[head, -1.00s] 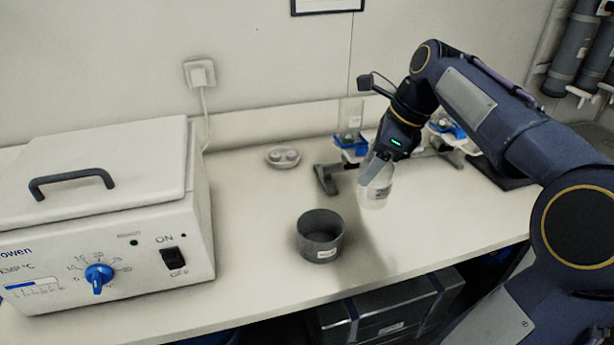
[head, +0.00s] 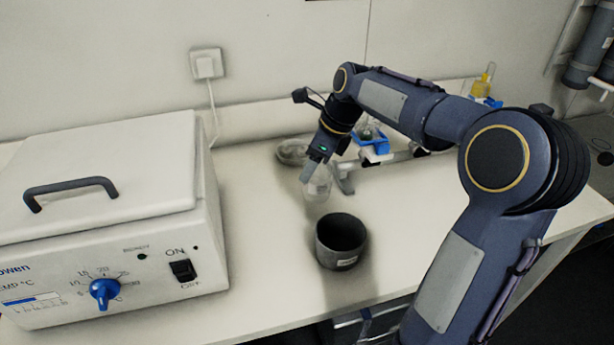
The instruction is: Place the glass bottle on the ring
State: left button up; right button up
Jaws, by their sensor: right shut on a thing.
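My right gripper (head: 315,165) points down and is shut on a clear glass bottle (head: 318,186). The bottle hangs upright above and just behind a dark grey ring (head: 341,241), which stands on the bench with a small white label on its front. The bottle's upper part is hidden by the gripper. Whether its base is clear of the bench is hard to tell, but it appears raised. My left gripper is not in view.
A white oven (head: 105,220) with a blue dial fills the left. The white bench (head: 255,240) is clear between oven and ring.

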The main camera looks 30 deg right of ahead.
jog(key=shift+w+a+f, duration=0.25)
jog(key=shift+w+f, duration=0.15)
jog(key=shift+f, duration=0.15)
jog(key=shift+s+d+x, duration=0.15)
jog(key=shift+x, duration=0.75)
jog(key=shift+s+d+x, duration=0.15)
jog(key=shift+x, duration=0.8)
jog(key=shift+f, duration=0.25)
jog(key=o, duration=1.1)
